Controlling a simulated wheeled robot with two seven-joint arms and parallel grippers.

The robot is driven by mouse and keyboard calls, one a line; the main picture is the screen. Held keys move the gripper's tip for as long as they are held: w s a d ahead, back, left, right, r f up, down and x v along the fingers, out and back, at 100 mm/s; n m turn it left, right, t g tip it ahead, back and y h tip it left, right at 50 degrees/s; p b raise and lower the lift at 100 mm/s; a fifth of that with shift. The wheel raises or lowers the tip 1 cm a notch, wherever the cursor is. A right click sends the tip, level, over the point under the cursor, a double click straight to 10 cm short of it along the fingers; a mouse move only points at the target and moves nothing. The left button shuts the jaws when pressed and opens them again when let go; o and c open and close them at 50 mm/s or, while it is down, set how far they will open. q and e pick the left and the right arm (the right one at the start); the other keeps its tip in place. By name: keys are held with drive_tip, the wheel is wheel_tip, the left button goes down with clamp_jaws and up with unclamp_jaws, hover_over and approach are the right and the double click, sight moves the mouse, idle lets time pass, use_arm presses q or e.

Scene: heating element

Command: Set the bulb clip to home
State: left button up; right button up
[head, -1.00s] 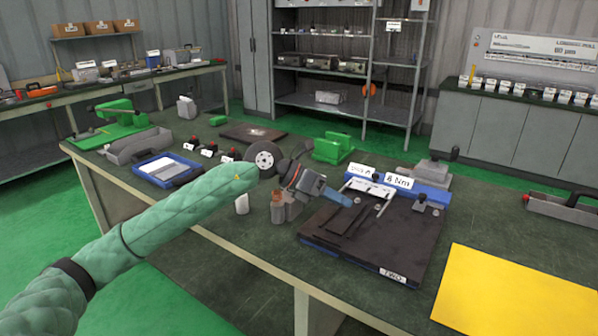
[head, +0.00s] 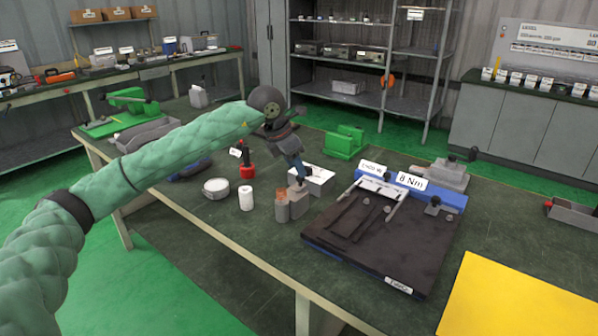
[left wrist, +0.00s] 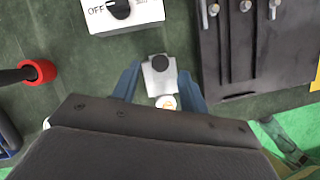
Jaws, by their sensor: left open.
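My left gripper (head: 302,180) points down over the bench. Its blue fingers are open, and in the left wrist view the fingers (left wrist: 160,88) stand on either side of a small grey block with a round black top (left wrist: 158,78). In the head view this grey block (head: 298,201) stands just below the fingertips. I cannot tell whether the fingers touch it. A small pale round piece (left wrist: 166,102) shows at its near end. None of these is labelled as the bulb clip, and I cannot tell which it is. My right gripper is not in view.
A white box with an OFF dial (left wrist: 122,14) lies just beyond the block. A brown-grey bottle (head: 282,208), a white cylinder (head: 246,199) and a red-based black tool (head: 246,166) stand to the left. A dark fixture plate (head: 385,245) lies to the right, beside a yellow sheet (head: 520,295).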

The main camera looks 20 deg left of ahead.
sight(298, 177)
use_arm(q)
drive_tip(key=shift+x, duration=1.85)
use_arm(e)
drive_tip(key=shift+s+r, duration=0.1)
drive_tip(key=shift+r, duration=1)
use_arm(q)
clamp_jaws()
